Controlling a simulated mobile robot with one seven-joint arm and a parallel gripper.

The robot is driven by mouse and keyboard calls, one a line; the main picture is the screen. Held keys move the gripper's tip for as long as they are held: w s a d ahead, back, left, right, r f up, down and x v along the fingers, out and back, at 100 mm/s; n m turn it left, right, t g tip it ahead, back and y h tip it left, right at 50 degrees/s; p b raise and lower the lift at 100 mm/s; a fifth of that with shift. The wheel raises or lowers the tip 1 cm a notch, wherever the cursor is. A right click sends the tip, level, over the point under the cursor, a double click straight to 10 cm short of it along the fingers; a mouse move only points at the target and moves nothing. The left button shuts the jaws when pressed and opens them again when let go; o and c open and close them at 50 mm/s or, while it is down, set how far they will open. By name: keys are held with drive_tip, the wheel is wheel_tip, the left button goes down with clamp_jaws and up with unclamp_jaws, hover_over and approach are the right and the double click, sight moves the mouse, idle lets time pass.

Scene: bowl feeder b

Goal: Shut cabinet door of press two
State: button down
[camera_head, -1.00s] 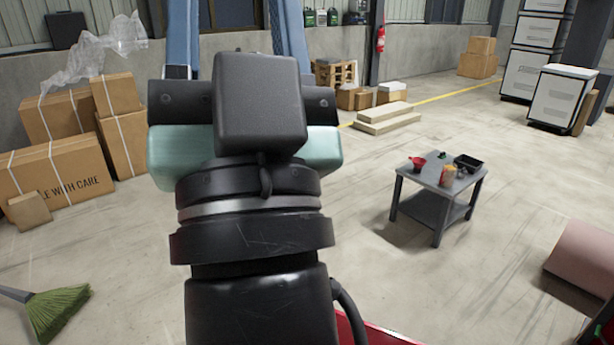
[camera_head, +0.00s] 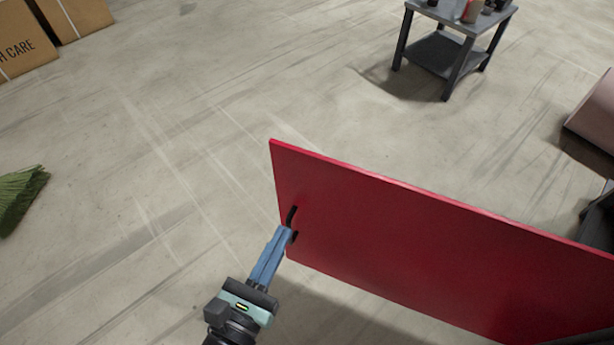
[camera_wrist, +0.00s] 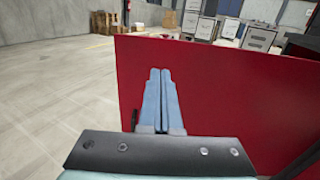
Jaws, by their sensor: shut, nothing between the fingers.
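A red cabinet door (camera_head: 400,240) stands open in the head view, reaching from the lower right toward the middle. A black handle (camera_head: 291,217) sits near its free left edge. My gripper (camera_head: 285,235) has its blue fingers together, with the tips at the door face by the handle. In the wrist view the red door (camera_wrist: 215,95) fills the middle, and my shut fingers (camera_wrist: 160,75) lie in front of it. The handle shows partly at the left of the fingers (camera_wrist: 135,118). I cannot tell whether the fingertips touch the door.
A small grey table (camera_head: 440,55) with several items stands at the top. Cardboard boxes (camera_head: 25,40) are at the upper left, and a green broom (camera_head: 20,195) lies at the left edge. The floor left of the door is clear.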

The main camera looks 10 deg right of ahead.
sight(321, 168)
drive_tip(key=x, duration=0.4)
drive_tip(key=b+x, duration=0.1)
drive_tip(key=x, duration=0.4)
drive_tip(key=f+x, duration=0.1)
drive_tip(key=x, duration=0.3)
drive_tip(key=shift+w+d, duration=0.2)
drive_tip(key=shift+d, duration=0.2)
drive_tip(key=shift+w+r, duration=0.1)
